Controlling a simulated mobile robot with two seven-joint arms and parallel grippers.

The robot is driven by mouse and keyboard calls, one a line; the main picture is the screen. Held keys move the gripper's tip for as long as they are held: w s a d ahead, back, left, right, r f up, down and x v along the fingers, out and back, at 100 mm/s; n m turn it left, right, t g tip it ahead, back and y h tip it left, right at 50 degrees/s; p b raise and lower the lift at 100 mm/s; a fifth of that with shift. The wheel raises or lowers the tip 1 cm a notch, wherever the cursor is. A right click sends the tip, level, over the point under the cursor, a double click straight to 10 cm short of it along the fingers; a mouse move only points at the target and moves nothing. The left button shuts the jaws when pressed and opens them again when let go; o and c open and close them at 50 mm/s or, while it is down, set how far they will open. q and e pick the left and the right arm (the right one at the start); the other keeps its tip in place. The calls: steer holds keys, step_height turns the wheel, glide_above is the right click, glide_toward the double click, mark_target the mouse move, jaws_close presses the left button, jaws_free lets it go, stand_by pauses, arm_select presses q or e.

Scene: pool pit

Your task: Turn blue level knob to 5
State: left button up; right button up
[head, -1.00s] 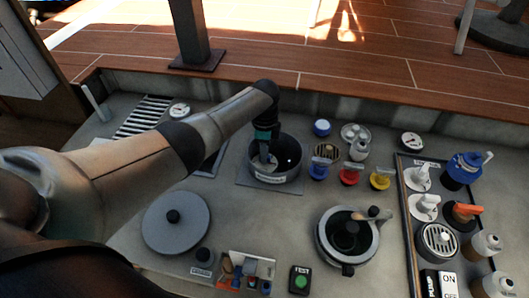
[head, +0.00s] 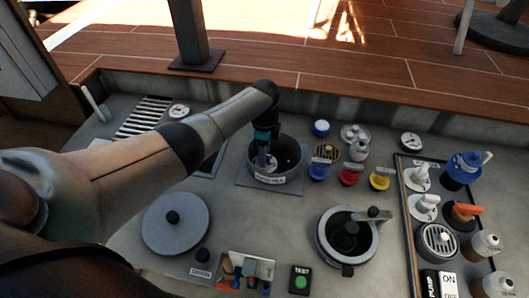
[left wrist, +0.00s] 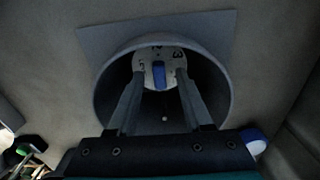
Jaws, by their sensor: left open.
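The blue level knob (left wrist: 159,76) shows in the left wrist view as a blue bar on a pale round dial (left wrist: 149,57) with dark numbers around its rim. The numbers are too small to read surely. The dial sits inside a round grey housing (left wrist: 98,92), which stands in the middle of the counter in the head view (head: 290,177). My left gripper (left wrist: 159,82) is open, with its fingers reaching into the housing, one on each side of the blue knob. In the head view, my left gripper (head: 266,158) points down into the housing and hides much of its inside.
Blue (head: 318,172), red (head: 348,177) and yellow (head: 380,182) valves stand right of the housing. A dark open pot (head: 320,248) is at the front right, a round grey lid (head: 160,232) at the front left. A black-edged tray of pump parts (head: 406,225) is at the far right.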

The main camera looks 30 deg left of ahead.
arm_select(q)
step_height(320, 180, up, 15)
steer(key=p, duration=0.2)
steer(key=shift+r+p, duration=0.15)
steer(key=shift+p, duration=0.2)
stand_by(0.6)
